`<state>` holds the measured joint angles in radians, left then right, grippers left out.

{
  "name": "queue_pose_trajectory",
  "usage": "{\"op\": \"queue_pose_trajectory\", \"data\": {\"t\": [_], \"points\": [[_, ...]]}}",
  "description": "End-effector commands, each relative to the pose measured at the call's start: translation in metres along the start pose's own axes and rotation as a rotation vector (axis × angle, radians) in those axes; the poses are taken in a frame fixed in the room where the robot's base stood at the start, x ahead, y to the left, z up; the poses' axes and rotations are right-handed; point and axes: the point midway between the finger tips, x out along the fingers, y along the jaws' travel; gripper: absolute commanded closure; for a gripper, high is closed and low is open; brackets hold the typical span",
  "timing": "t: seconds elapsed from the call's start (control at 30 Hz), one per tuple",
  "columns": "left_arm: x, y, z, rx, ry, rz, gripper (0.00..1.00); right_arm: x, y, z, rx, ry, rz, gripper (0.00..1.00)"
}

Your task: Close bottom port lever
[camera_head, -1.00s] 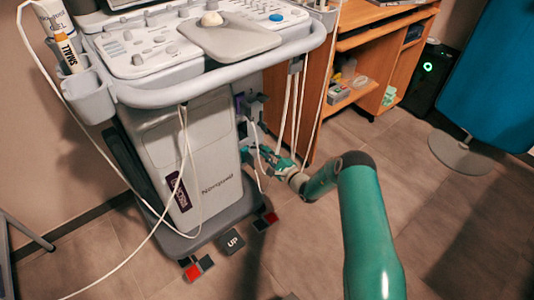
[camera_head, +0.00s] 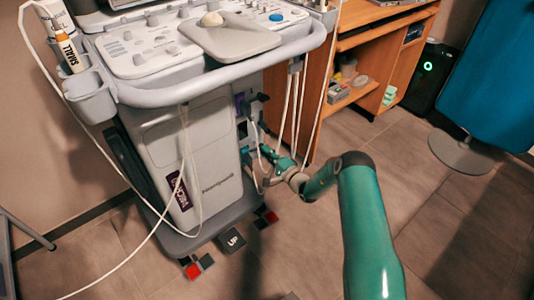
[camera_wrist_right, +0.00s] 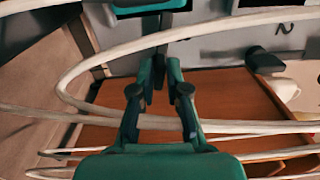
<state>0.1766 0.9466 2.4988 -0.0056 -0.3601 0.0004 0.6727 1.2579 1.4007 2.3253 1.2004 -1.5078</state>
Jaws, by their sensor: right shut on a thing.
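The ultrasound cart (camera_head: 205,150) stands left of centre in the head view, with dark ports and connectors (camera_head: 256,98) on its right side panel. My right gripper (camera_head: 268,152) is at the lower part of this panel, among hanging cables. In the right wrist view its two teal fingers (camera_wrist_right: 162,68) are close together, at a dark part under the upper edge. That part appears to be the bottom port lever, but the fingers and cables hide most of it, so its angle cannot be read. My left gripper is out of view.
White cables (camera_head: 283,110) hang beside the ports, and some cross in front of my fingers in the wrist view. A wooden desk (camera_head: 350,80) stands right behind the cart. Foot pedals (camera_head: 231,240) lie at the cart's base.

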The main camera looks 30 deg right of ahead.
Motion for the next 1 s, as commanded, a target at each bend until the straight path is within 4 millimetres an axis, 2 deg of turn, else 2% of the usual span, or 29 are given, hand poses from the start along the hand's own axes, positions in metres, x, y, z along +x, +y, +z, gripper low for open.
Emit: {"op": "queue_pose_trajectory", "data": {"t": [0.03, 0.93, 0.97, 1.0], "points": [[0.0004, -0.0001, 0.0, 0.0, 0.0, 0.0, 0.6, -0.0011, 0.0064, 0.0041, 0.004, -0.007, 0.014, 1.0], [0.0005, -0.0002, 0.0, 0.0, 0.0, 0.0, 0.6, -0.0013, 0.0077, 0.005, 0.006, -0.008, 0.016, 1.0], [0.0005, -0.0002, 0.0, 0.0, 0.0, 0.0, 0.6, -0.0013, 0.0077, 0.005, 0.006, -0.008, 0.016, 0.83], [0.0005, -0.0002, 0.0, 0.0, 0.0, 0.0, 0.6, -0.0013, 0.0077, 0.0049, 0.006, -0.008, 0.016, 0.76]]}}
